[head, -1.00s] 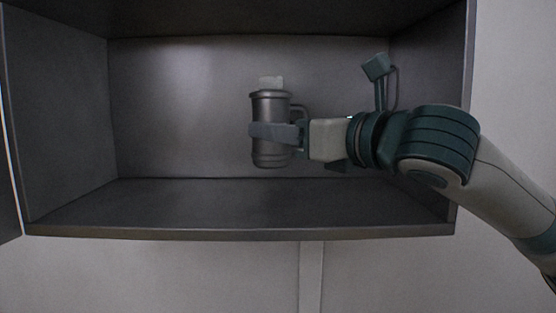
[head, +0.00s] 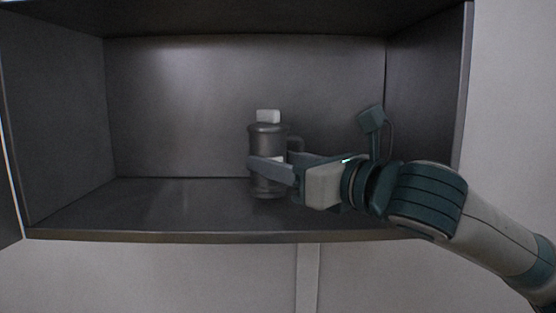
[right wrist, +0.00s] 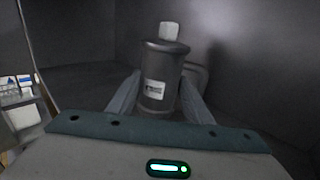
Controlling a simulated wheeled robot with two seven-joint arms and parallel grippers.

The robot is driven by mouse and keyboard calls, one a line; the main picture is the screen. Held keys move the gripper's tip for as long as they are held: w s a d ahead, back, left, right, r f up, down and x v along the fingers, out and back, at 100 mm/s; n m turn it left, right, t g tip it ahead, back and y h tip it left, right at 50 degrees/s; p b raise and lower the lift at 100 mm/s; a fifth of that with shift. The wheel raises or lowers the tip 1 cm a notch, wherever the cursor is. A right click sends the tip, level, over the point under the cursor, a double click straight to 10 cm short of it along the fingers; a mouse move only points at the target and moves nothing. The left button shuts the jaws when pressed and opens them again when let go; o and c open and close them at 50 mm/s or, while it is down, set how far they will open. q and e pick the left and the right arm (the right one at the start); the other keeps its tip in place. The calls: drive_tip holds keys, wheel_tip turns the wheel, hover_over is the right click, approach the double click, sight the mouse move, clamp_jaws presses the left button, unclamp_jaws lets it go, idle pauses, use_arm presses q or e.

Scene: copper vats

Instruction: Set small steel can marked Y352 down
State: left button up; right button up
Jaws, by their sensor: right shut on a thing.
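The small steel can (head: 266,140) is a dark grey cylinder with a side handle and a pale block-like top. It is upright inside the open cabinet (head: 160,232), its base low against the cabinet floor; I cannot tell whether it touches. My right gripper (head: 272,172) is shut around the can's body from the right. In the right wrist view the can (right wrist: 160,65) stands between the fingers (right wrist: 157,95), with a white label on its front too small to read. My left gripper is not in view.
The cabinet floor (head: 160,205) is bare to the left of the can. The cabinet's right wall (head: 428,90) is close to my right wrist. In the right wrist view, a shelf with small items (right wrist: 18,88) shows outside at the far left.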

drive_tip(key=shift+f, duration=0.2)
drive_tip(key=shift+f, duration=0.15)
drive_tip(key=o, duration=1.5)
drive_tip(key=shift+c, duration=0.2)
drive_tip(key=shift+s, duration=0.1)
drive_tip(key=shift+s+d+b, duration=0.3)
drive_tip(key=shift+b, duration=0.15)
drive_tip(key=b+v, duration=0.5)
drive_tip(key=v, duration=0.5)
drive_tip(key=shift+s, duration=0.1)
drive_tip(key=shift+s+d, duration=0.3)
drive_tip(key=shift+s, duration=0.05)
